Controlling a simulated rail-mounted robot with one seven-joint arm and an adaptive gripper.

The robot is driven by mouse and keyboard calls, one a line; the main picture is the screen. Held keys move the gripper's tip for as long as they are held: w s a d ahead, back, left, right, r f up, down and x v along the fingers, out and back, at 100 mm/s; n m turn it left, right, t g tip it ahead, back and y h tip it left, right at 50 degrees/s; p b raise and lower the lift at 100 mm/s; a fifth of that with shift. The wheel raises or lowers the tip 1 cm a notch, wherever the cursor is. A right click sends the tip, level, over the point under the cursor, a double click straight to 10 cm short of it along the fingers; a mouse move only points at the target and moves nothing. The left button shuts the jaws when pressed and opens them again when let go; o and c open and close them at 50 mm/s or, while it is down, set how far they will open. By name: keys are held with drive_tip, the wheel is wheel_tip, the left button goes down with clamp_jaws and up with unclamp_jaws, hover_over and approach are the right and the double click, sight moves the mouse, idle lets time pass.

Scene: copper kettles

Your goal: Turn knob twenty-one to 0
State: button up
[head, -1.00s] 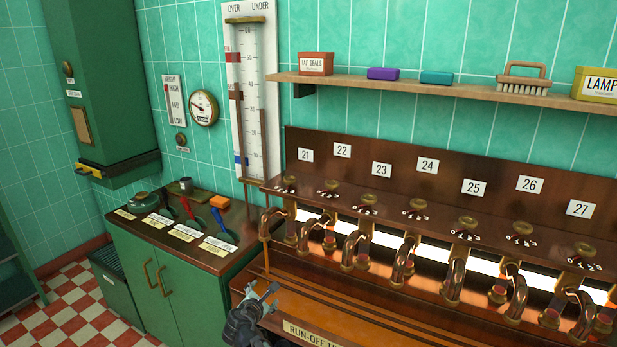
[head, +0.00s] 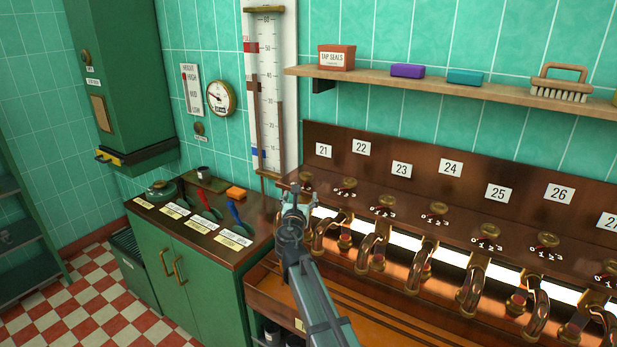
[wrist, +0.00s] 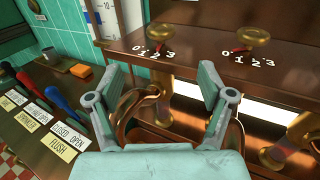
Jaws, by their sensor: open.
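Knob twenty-one (head: 305,178) is a round brass knob under the white number plate 21 (head: 323,150), at the left end of the kettle row. In the wrist view knob twenty-one (wrist: 180,32) stands ahead of the jaws, above a red pointer and the white marks 0 to 3. In the head view my gripper hides the dial marks.
Knob twenty-two (head: 345,184) is close on the right, with several more knobs beyond. Curved copper taps (head: 330,232) stick out below the panel. A shelf (head: 450,88) is above. A green cabinet (head: 200,280) with coloured levers stands to the left.

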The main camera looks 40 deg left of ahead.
sight(305, 179)
drive_tip(key=p+x, duration=0.3)
drive_tip(key=x, duration=1)
drive_tip(key=c, duration=1.2)
